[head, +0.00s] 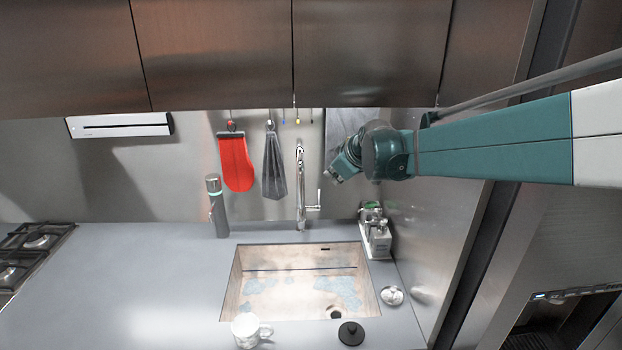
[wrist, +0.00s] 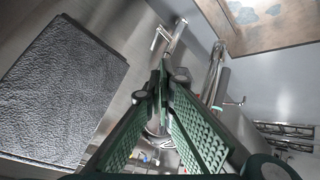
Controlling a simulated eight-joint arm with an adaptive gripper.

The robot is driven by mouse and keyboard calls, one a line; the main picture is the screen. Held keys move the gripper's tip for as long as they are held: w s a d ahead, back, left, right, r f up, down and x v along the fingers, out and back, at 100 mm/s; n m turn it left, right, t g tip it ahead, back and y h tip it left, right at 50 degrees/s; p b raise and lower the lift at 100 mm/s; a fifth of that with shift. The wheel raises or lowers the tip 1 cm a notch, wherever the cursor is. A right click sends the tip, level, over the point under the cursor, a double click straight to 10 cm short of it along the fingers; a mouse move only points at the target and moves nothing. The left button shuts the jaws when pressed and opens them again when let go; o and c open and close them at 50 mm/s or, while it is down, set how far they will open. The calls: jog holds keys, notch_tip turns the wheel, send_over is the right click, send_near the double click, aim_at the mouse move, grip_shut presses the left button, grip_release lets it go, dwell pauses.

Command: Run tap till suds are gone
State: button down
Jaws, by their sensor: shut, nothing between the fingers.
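The chrome tap (head: 300,190) stands upright behind the sink (head: 234,280), with its side lever (head: 317,200) on the right. Pale bluish suds patches (head: 338,285) lie on the sink floor. No water stream is visible from the spout. My gripper (head: 335,176) is to the right of the tap, above the lever and apart from it in the head view. In the wrist view its green fingers (wrist: 164,76) come together, shut and empty.
A red mitt (head: 236,162) and grey cloth (head: 274,165) hang left of the tap. A bottle (head: 216,205) stands left of the sink. A soap caddy (head: 376,235) is at right. A white mug (head: 247,331) and black lid (head: 351,333) sit in front. The left counter is clear.

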jog(key=w+a+f+n, duration=0.2)
jog(key=w+a+f, duration=0.1)
jog(key=w, duration=0.8)
jog(key=shift+f+y+b, duration=0.3)
jog(key=shift+f+b, duration=0.15)
jog(key=shift+f, duration=0.45)
jog(key=x, duration=1)
jog(key=shift+r+b, duration=0.15)
jog(key=shift+b, duration=0.15)
jog(key=shift+w, duration=0.1)
jog(key=shift+t, duration=0.3)
jog(key=s+f+t+b, duration=0.2)
jog(key=s+t+b, duration=0.1)
jog(key=s, duration=0.3)
jog(key=shift+f+n+b, duration=0.4)
jog(key=shift+b, duration=0.35)
jog(key=shift+s, duration=0.25)
jog(key=shift+s+f, duration=0.15)
jog(key=shift+s, duration=0.45)
